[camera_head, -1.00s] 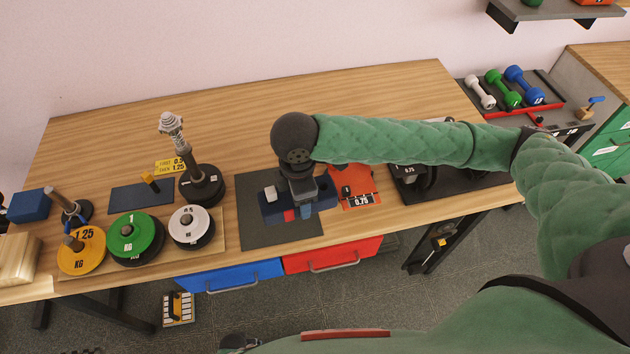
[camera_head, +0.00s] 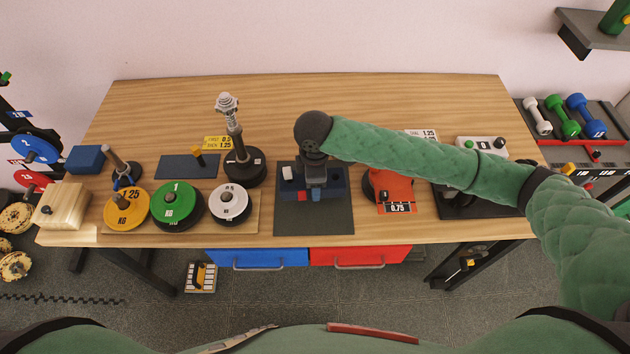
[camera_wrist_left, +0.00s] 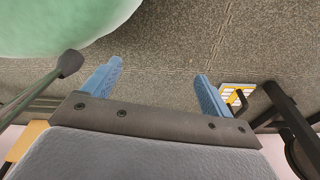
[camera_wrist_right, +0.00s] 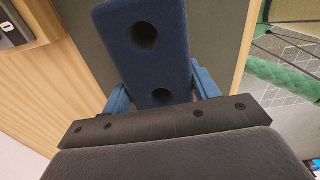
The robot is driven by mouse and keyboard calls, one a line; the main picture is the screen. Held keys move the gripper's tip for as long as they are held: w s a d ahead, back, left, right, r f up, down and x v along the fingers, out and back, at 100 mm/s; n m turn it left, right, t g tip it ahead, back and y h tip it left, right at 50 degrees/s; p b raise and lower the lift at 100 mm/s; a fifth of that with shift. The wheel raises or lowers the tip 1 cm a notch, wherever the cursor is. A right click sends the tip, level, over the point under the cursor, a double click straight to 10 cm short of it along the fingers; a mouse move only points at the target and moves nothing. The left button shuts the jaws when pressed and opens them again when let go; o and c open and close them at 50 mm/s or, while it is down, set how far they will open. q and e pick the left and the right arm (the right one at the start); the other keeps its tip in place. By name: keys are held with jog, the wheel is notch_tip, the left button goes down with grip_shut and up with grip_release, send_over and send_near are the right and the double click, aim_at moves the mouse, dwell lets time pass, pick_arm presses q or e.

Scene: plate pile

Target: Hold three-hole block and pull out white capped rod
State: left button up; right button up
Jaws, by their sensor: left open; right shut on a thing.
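The dark blue three-hole block (camera_head: 335,187) lies on a dark mat (camera_head: 325,222). The white cap (camera_head: 287,172) of the rod shows at the block's left end, and its shaft is hidden. A red patch (camera_head: 288,195) shows on the block's front. My right gripper (camera_head: 313,190) is shut on the block from above. In the right wrist view, its fingers (camera_wrist_right: 161,92) lie on both sides of the block (camera_wrist_right: 150,65), where two dark holes show. My left gripper (camera_wrist_left: 157,78) is open and empty above the floor, and is outside the head view.
The table's back strip (camera_head: 380,95) is clear.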

jog(key=shift+f+b, duration=0.6)
jog(key=shift+f, duration=0.15)
pick_arm(q)
jog(key=shift+w+d+r+b, duration=0.25)
jog(key=shift+w+d+r, duration=0.2)
jog(key=shift+w+r, duration=0.35)
jog(key=shift+w+d+r+b, duration=0.2)
jog(key=shift+w+d+r, duration=0.3)
jog(key=shift+w, duration=0.45)
pick_arm(e)
jog(key=shift+f, duration=0.4)
pick_arm(q)
jog(key=shift+s+a+r, duration=0.1)
jog(key=shift+a, duration=0.05)
pick_arm(e)
jog(key=shift+f, duration=0.15)
